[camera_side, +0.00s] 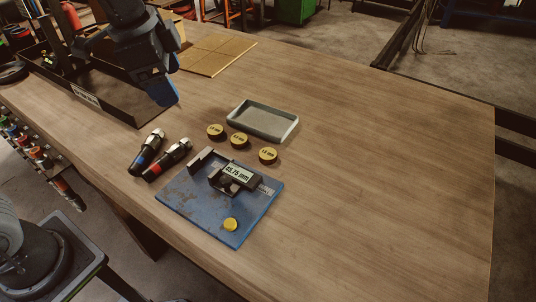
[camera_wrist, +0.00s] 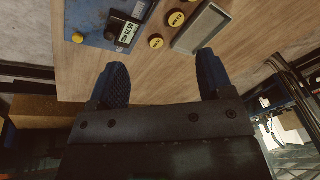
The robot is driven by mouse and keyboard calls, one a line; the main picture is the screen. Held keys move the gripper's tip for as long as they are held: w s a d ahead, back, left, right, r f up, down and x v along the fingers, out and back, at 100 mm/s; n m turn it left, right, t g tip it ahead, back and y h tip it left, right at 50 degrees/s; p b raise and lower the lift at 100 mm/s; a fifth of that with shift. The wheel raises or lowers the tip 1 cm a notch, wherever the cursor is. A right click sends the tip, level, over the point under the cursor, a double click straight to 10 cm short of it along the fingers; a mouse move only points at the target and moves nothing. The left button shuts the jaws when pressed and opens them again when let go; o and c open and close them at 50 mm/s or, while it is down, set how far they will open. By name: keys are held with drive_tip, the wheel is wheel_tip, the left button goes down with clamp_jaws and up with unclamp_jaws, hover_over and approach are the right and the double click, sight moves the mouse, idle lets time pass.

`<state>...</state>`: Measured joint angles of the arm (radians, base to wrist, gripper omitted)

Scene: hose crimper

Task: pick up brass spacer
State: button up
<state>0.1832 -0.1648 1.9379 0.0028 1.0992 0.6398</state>
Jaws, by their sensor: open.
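Three round brass spacers with dark printed labels lie in a slanting row on the wooden table: a left one (camera_side: 216,131), a middle one (camera_side: 239,140) and a right one (camera_side: 268,154). The printing is too small to read surely. In the wrist view, spacers show beyond the fingers, one nearest them (camera_wrist: 156,41) and another farther off (camera_wrist: 177,18). My gripper (camera_side: 166,98) is above the table, left of and apart from the spacers. In the wrist view its two blue fingers (camera_wrist: 162,60) are wide apart with nothing between them.
A grey tray (camera_side: 263,121) lies just behind the spacers. Two black hose fittings (camera_side: 168,159) lie left. The table's right side is clear.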

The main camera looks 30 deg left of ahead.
drive_tip(key=w+d+f+m+g, duration=0.2)
drive_tip(key=w+d+f+m, duration=0.1)
drive_tip(key=w+d+m, duration=0.4)
drive_tip(key=m, duration=0.3)
approach(268, 153)
drive_tip(key=shift+g+y, duration=0.3)
drive_tip(key=shift+g, duration=0.1)
drive_tip(key=f, duration=0.9)
drive_tip(key=shift+w+d, duration=0.2)
drive_tip(key=shift+w, duration=0.2)
drive_tip(key=c, duration=1.1)
drive_tip(key=shift+r, duration=0.1)
drive_tip(key=shift+r, duration=0.1)
